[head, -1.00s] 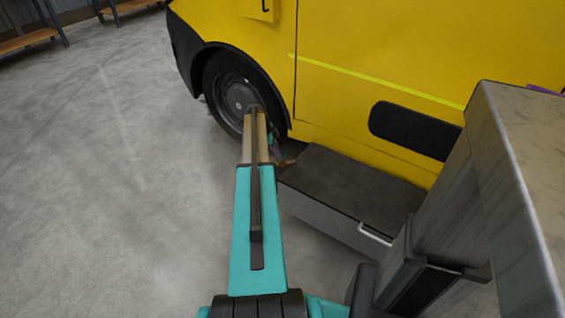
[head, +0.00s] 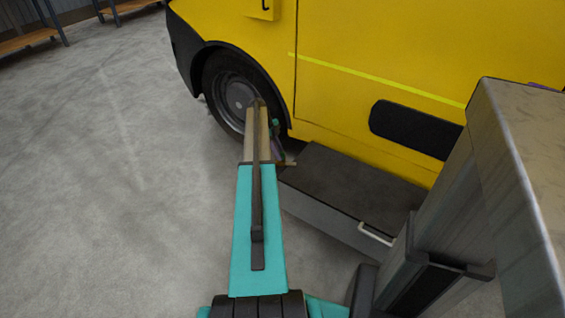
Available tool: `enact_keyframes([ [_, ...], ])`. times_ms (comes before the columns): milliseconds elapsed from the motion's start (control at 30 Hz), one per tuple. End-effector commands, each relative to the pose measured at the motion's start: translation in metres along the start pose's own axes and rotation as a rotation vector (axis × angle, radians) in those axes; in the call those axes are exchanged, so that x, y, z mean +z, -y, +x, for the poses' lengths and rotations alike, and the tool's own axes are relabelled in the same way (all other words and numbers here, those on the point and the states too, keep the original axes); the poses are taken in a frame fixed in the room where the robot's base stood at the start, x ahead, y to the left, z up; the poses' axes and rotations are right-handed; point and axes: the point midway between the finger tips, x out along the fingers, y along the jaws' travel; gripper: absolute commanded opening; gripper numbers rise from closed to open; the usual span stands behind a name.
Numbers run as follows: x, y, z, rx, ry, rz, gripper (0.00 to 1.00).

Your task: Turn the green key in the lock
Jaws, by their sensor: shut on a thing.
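My teal arm reaches forward over the floor, with its far end in front of the van's wheel in the picture. My gripper (head: 279,146) is mostly hidden behind the tan end of my own forearm. Only small dark green, purplish and tan bits show at its right side. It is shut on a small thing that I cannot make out. I cannot pick out the green key or the lock in this view.
A yellow van (head: 365,60) with a dark wheel (head: 228,95) stands ahead. A dark-topped grey box with a handle (head: 345,185) sits below its side, right of my forearm. The concrete floor (head: 110,190) at left is clear. Shelves (head: 28,42) stand far left.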

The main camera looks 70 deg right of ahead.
Motion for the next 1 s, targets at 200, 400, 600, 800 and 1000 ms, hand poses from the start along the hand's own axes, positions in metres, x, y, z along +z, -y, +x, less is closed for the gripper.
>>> enact_keyframes([
  [200, 0.0003, 0.0004, 0.0011, 0.004, 0.000, 0.010, 0.00],
  [400, 0.0002, 0.0005, 0.0009, 0.008, 0.000, 0.019, 0.00],
  [600, 0.0002, 0.0006, 0.0010, 0.011, 0.000, 0.027, 0.00],
  [800, 0.0003, 0.0008, 0.0011, 0.014, 0.000, 0.035, 0.00],
  [1000, 0.0003, 0.0007, 0.0013, 0.018, 0.000, 0.045, 0.00],
])
